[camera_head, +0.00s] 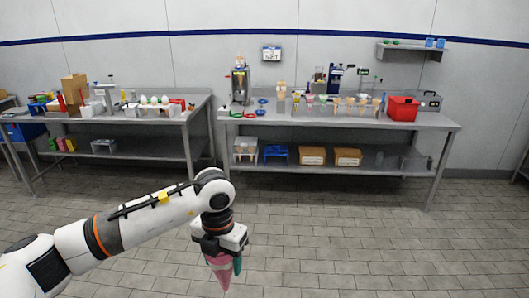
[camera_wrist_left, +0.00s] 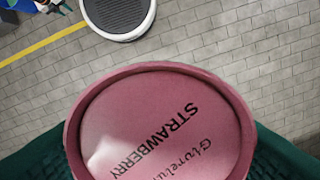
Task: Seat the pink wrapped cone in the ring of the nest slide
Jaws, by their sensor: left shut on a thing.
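The pink wrapped cone (camera_head: 221,274) hangs point down below my left wrist in the head view, over the tiled floor. In the left wrist view its round pink top (camera_wrist_left: 160,125) faces the camera, printed "STRAWBERRY". My left gripper (camera_head: 226,262) is shut on the cone, with a teal finger on each side in the wrist view. The cone is well in front of the tables and touches nothing else. The nest slide and its ring are too small to make out with certainty. My right gripper is not in view.
The right steel table (camera_head: 430,120) bears a clear rack with several cones (camera_head: 363,106), a red box (camera_head: 403,108) and a metal dispenser (camera_head: 240,82). The left table (camera_head: 200,107) holds boxes and small items. Open floor (camera_head: 330,240) lies before both tables.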

